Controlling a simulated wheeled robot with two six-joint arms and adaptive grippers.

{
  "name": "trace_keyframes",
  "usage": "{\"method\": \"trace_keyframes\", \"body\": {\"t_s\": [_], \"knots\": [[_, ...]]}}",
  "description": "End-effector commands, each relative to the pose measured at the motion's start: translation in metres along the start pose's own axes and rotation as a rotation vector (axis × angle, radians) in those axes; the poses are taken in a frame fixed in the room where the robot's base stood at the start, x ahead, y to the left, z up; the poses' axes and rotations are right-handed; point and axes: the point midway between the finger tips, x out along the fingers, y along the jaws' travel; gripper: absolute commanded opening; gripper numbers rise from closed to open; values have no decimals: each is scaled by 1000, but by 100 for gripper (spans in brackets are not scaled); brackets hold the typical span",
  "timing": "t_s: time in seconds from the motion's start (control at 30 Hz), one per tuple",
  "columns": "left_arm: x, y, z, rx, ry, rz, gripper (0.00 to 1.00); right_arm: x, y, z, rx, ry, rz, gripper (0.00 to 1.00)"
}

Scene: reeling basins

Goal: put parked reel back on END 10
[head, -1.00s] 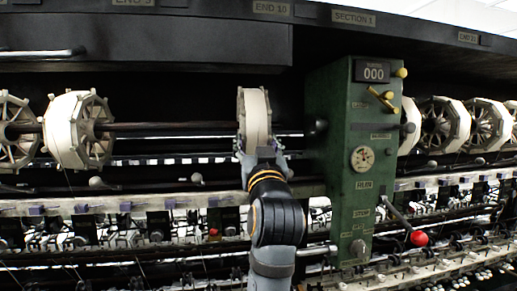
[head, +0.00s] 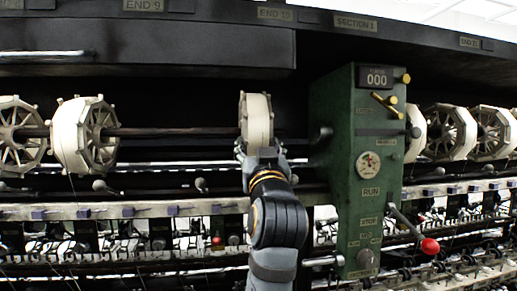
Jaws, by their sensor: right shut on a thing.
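A pale reel (head: 257,119) with a slatted rim stands upright at the bar below the END 10 label (head: 276,14). My right gripper (head: 262,152) is at its lower edge, shut on the reel; the fingers are partly hidden behind my wrist. The dark horizontal bar (head: 170,131) meets the reel from the left; whether the reel is seated on it cannot be told. My left gripper is not in view.
A green control box (head: 345,180) stands close to the right of the reel, with a red-knobbed lever (head: 430,246). Another reel (head: 85,135) sits on the bar at the left, under END 9. More reels (head: 450,130) are right of the box. Thread rails run below.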

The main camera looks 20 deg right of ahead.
Motion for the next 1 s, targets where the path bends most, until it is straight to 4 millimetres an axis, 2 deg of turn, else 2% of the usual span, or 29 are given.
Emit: {"method": "trace_keyframes", "body": {"t_s": [0.2,0.6,1.0], "knots": [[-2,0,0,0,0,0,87,0,0,6,10,-9,-7,18],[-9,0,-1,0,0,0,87,2,6,2,7,-6,-5,18],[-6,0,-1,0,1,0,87,1,7,4,7,-6,-5,18]]}}
